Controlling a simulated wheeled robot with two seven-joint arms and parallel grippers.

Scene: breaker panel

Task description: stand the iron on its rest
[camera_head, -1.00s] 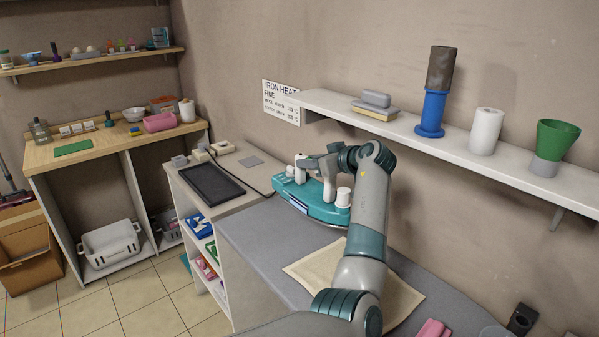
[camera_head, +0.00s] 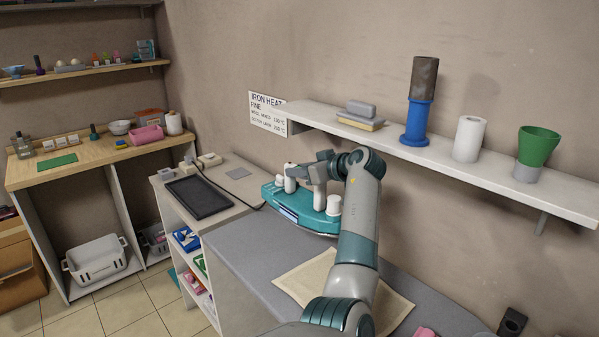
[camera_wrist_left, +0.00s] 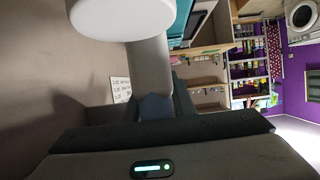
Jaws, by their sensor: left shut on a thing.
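The iron (camera_head: 298,212) is teal with white upright parts and lies level over the far left end of the grey ironing surface (camera_head: 250,250). My left gripper (camera_head: 318,184) is shut on its handle; the fingertips are partly hidden by my wrist. I cannot tell whether the iron's sole touches the surface. In the left wrist view a white round knob (camera_wrist_left: 122,16) and a bit of teal body (camera_wrist_left: 183,20) show close up. A dark flat rest (camera_head: 204,197) lies on the pale counter to the left of the iron. My right gripper is not in view.
A beige cloth (camera_head: 305,278) lies on the ironing surface by my arm. A wall shelf (camera_head: 480,170) above holds a blue stand (camera_head: 416,122), a white roll (camera_head: 468,139) and a green cup (camera_head: 538,145). Small blocks (camera_head: 208,160) and a cord sit behind the rest.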

